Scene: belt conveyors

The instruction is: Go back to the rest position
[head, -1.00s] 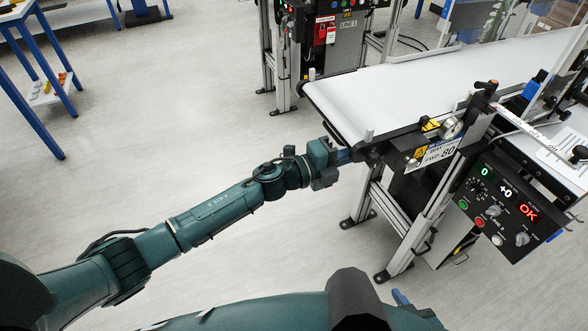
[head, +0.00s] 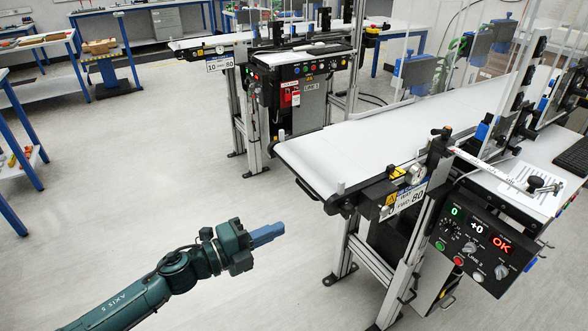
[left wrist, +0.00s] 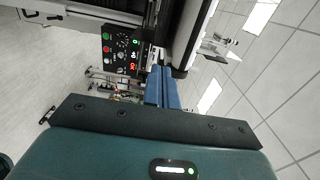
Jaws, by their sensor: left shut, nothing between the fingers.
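My left gripper (head: 267,235) is in the lower middle of the head view, with its blue fingers together and nothing between them. It is in free air over the pale floor, to the left of the near conveyor (head: 370,140) and apart from it. The blue fingers also show in the left wrist view (left wrist: 163,88), with a control panel behind them. My right gripper is not in view.
The near conveyor's control panel (head: 482,243) with red OK lettering is at the right. A second conveyor (head: 255,38) stands farther back. Blue-legged tables (head: 22,160) are at the left. The floor (head: 130,190) between is clear.

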